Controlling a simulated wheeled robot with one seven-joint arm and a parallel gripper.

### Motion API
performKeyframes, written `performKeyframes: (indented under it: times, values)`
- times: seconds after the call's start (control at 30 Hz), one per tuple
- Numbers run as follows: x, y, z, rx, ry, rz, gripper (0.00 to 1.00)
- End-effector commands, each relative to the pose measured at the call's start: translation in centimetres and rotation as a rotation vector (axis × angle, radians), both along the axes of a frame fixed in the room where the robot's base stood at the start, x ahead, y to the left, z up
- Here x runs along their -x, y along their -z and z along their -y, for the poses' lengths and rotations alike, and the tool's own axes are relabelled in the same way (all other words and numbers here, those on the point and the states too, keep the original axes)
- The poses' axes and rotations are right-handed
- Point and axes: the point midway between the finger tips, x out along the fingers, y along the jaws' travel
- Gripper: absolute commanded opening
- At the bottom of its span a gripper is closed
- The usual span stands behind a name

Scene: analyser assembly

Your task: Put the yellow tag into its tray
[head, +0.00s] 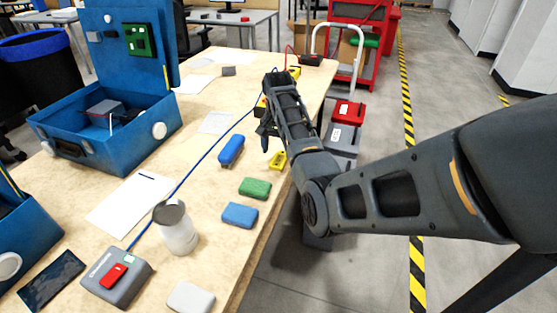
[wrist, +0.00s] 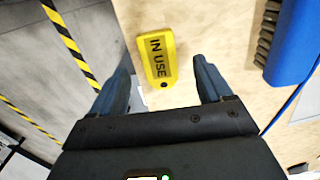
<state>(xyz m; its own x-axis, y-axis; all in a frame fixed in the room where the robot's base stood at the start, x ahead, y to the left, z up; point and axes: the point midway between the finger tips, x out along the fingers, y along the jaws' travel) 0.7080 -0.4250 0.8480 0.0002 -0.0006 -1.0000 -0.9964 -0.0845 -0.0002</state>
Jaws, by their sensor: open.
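The yellow tag (wrist: 156,58), marked "IN USE", lies flat on the wooden table (wrist: 200,28). In the head view the yellow tag (head: 277,161) is near the table's right edge. My gripper (wrist: 163,76) is open, with the tag between and slightly beyond its fingertips in the wrist view; nothing is held. In the head view my gripper (head: 267,138) hangs just behind the tag, its fingers partly hidden. I cannot tell which container is the tag's tray.
A blue-handled brush (head: 231,149) lies left of the tag. Green (head: 255,188) and blue (head: 239,214) blocks lie nearer, with a jar (head: 177,230). A red bin (head: 348,112) and a grey bin (head: 342,140) stand beyond the table's right edge. An open blue case (head: 110,125) stands left.

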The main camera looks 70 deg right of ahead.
Motion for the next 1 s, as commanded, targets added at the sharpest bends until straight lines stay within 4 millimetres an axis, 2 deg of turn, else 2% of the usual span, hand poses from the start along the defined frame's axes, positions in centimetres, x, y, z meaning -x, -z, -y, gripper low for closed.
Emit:
performKeyframes:
  times: [0.1, 0.23, 0.53, 1.0]
  values:
    - [0.2, 1.8, -0.2, -0.003, 0.0, -0.003, 0.79]
    - [0.2, 3.1, -0.2, -0.002, 0.0, -0.001, 0.79]
    - [0.2, 3.5, -0.2, -0.001, -0.001, 0.0, 0.78]
    - [0.1, 3.5, -0.2, -0.001, -0.001, 0.0, 0.33]
